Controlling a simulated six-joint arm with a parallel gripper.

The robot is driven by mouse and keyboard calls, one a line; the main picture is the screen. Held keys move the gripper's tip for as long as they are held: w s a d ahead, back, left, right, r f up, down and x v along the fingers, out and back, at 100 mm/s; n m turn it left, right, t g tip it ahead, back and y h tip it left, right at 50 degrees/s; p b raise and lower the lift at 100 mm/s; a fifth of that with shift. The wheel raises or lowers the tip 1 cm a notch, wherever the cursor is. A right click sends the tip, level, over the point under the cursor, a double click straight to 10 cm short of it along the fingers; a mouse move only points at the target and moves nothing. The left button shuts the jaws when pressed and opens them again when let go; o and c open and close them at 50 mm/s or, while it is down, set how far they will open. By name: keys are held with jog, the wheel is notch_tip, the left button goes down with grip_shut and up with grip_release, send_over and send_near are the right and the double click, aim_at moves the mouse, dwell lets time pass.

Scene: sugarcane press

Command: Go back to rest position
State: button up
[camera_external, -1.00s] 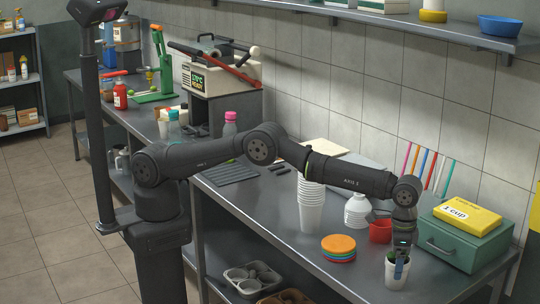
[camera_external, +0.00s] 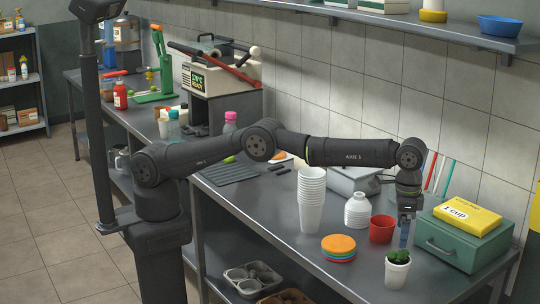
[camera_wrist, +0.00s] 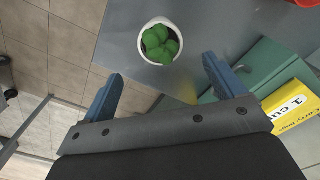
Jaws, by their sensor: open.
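My gripper (camera_external: 402,240) hangs pointing down at the right end of the counter, a little above and behind a small white pot with a green plant (camera_external: 397,268). In the wrist view its two blue fingers (camera_wrist: 160,85) are spread apart with nothing between them. The potted plant (camera_wrist: 160,42) shows there beyond the fingertips, standing on the counter near its front edge, apart from the fingers.
A green metal box (camera_external: 462,245) with a yellow "1 cup" package (camera_external: 467,215) stands right of my gripper. A red cup (camera_external: 381,229), white bottle (camera_external: 357,210), stacked cups (camera_external: 311,203) and coloured discs (camera_external: 338,247) stand to the left. A shelf (camera_external: 450,35) runs above.

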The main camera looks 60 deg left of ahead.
aim_at(398, 258)
notch_tip(398, 258, down, 12)
jog(key=shift+f, duration=0.15)
jog(key=shift+r, duration=2.15)
jog(key=shift+f, duration=0.1)
